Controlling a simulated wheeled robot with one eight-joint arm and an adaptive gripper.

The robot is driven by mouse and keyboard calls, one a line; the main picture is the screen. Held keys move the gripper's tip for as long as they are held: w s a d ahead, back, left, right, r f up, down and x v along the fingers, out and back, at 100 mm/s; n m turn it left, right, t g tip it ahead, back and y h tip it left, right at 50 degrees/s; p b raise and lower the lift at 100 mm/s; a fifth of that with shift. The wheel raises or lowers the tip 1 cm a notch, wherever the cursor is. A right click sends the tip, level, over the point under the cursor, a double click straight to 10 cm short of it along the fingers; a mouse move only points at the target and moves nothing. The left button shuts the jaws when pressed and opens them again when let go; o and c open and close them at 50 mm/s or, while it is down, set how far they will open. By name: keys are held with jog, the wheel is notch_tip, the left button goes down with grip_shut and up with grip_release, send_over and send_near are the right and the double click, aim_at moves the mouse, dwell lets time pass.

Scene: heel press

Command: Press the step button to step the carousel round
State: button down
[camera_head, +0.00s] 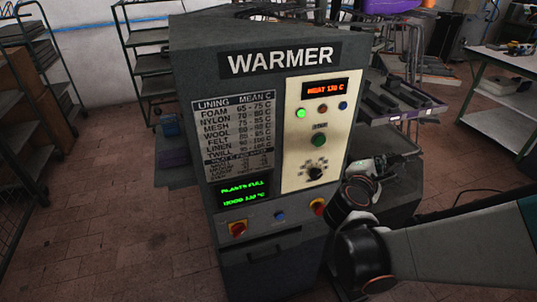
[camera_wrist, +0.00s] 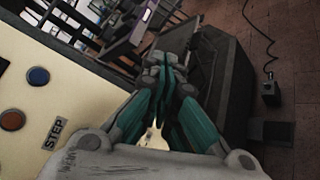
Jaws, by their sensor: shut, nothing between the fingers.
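The grey cabinet (camera_head: 192,130) is headed WARMER and has a cream control panel (camera_head: 293,165). A green button (camera_head: 319,140) sits under a small label in the panel's middle. My gripper (camera_wrist: 160,68) is shut and empty. In the head view my gripper (camera_head: 385,163) is just right of the cabinet's front, beside the panel's lower right. I see no contact with the button. I cannot identify the carousel for sure.
Green, red and blue lamps or buttons (camera_head: 322,108) are above the green button. A black dial (camera_head: 315,172) is below it. A machine with dark trays (camera_head: 400,100) stands behind right. Open floor (camera_head: 110,230) lies left.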

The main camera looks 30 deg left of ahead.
aim_at(320, 141)
jog(key=a+n+y, duration=0.1)
jog(key=a+y, duration=0.1)
jog(key=a, duration=1)
jog(key=shift+s+a+r+n, duration=0.25)
jog(key=shift+s+a+n, duration=0.05)
jog(key=shift+s+a, duration=0.05)
jog(key=shift+w+a, duration=0.1)
dwell(0.5)
jog(key=shift+w+a, duration=0.2)
